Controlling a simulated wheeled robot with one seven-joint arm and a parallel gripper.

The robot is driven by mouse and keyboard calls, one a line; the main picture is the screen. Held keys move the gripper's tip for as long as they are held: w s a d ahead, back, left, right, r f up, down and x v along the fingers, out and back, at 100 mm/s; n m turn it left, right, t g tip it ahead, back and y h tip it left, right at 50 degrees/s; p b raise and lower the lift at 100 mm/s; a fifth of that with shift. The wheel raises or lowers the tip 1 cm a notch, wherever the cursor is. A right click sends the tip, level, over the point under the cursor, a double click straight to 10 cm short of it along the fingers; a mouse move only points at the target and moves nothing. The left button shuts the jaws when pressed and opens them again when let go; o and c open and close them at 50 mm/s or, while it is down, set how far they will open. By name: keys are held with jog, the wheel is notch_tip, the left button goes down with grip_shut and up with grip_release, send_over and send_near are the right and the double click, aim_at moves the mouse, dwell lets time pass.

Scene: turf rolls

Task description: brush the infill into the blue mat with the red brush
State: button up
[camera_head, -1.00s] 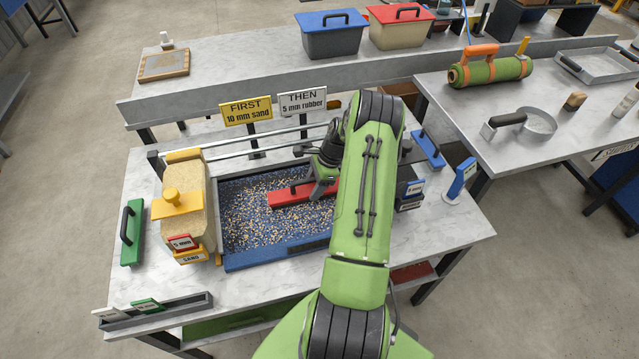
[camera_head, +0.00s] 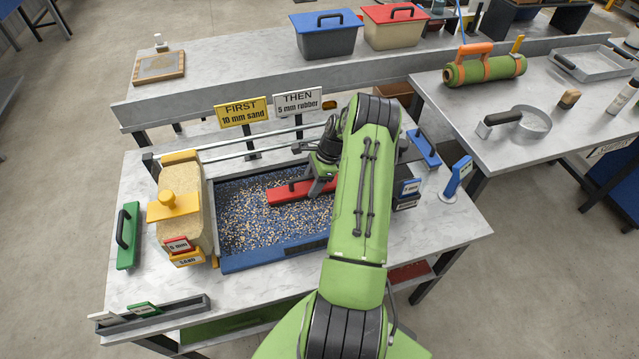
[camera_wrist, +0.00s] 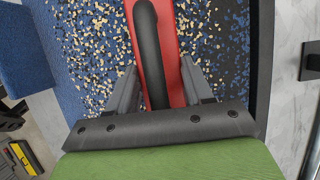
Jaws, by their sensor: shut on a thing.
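The red brush (camera_head: 284,194) is a long red block with a black handle, lying across the upper right part of the blue mat (camera_head: 240,261). It also shows in the wrist view (camera_wrist: 182,85), with its black handle (camera_wrist: 149,50) between my fingers. My gripper (camera_head: 320,181) is shut on the brush's handle. The infill (camera_head: 255,225), pale and tan grains, is scattered over the mat's surface, mostly to the left of and below the brush. In the wrist view the grains (camera_wrist: 95,40) are dense left of the brush and sparser to its right. My arm hides the mat's right side.
A sand hopper (camera_head: 185,205) with a yellow knob stands against the mat's left side. A green-backed brush (camera_head: 128,237) lies farther left. Signs (camera_head: 242,111) and a rail stand behind the mat. A blue brush (camera_head: 424,148) and small blue-labelled items (camera_head: 408,190) lie right of my arm.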

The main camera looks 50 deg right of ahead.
jog(key=w+a, duration=0.2)
jog(key=w, duration=0.2)
jog(key=w+a+b, duration=0.1)
jog(key=w+a, duration=0.2)
jog(key=w, duration=0.1)
jog(key=w+a, duration=0.2)
jog(key=w, duration=0.3)
jog(key=shift+a+b, duration=0.3)
jog(key=shift+b, duration=0.1)
jog(key=shift+s, duration=0.1)
jog(key=shift+s+d, duration=0.5)
jog(key=shift+d, duration=0.2)
jog(key=shift+s+d, duration=0.45)
jog(key=shift+d, duration=0.25)
jog(key=shift+a, duration=0.1)
jog(key=shift+w+a, duration=0.5)
jog(key=shift+a, duration=0.2)
jog(key=shift+w+a, duration=0.5)
jog(key=shift+a, duration=0.15)
jog(key=shift+d, duration=0.1)
